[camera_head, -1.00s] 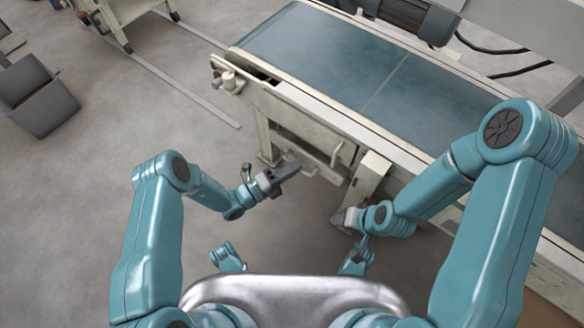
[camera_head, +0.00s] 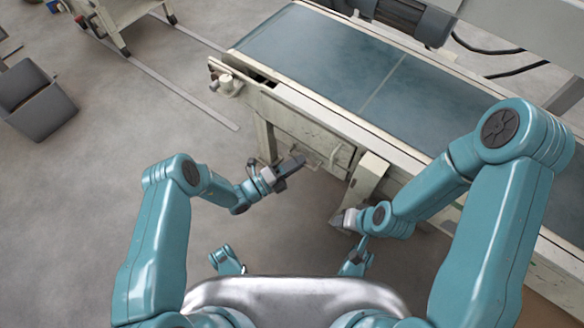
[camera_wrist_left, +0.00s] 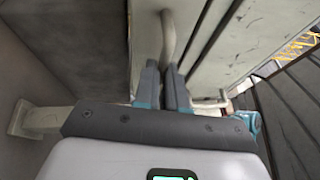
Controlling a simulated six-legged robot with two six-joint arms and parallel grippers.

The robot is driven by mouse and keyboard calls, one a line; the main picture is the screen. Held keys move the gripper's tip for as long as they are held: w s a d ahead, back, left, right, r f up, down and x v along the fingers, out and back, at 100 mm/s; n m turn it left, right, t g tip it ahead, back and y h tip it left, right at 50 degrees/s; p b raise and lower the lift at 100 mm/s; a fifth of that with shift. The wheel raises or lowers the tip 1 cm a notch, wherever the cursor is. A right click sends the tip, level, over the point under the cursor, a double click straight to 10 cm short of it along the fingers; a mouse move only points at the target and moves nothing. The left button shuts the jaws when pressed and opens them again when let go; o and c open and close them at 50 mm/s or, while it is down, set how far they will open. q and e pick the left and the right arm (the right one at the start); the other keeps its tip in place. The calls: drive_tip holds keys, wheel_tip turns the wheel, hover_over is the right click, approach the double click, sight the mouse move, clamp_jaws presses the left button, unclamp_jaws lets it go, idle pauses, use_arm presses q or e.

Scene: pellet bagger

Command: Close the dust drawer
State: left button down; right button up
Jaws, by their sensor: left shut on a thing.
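The dust drawer (camera_head: 306,136) is under the near side of the conveyor, its pale front looking close to flush with the frame; any small gap cannot be told. My left gripper (camera_head: 297,166) is in front of it, and its fingers partly hide the lower front. In the left wrist view, my left gripper's two fingers (camera_wrist_left: 165,88) are shut on a thin curved metal handle (camera_wrist_left: 168,36), which runs up between them. My right gripper (camera_head: 342,219) is low beside the conveyor leg; its jaws are too small to read.
The conveyor (camera_head: 340,62) with its blue-green belt fills the upper right. A pale conveyor leg (camera_head: 368,180) stands close right of the drawer. A grey bin (camera_head: 38,105) is far left on the floor. Open floor lies to the left.

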use_arm(q)
drive_tip(key=shift+w, duration=0.25)
drive_tip(key=c, duration=1.2)
unclamp_jaws()
drive_tip(key=shift+d, duration=0.1)
drive_tip(key=shift+s, duration=0.1)
drive_tip(key=shift+p+v, duration=1.7)
drive_tip(key=shift+v, duration=6.45)
use_arm(e)
drive_tip(key=shift+g, duration=0.5)
drive_tip(key=shift+s+a+r, duration=0.15)
drive_tip(key=shift+s+r, duration=0.45)
drive_tip(key=shift+r, duration=0.2)
drive_tip(key=shift+s+a+r, duration=0.1)
drive_tip(key=shift+s+r, duration=0.5)
drive_tip(key=shift+r, duration=0.2)
use_arm(q)
drive_tip(key=shift+r, duration=0.15)
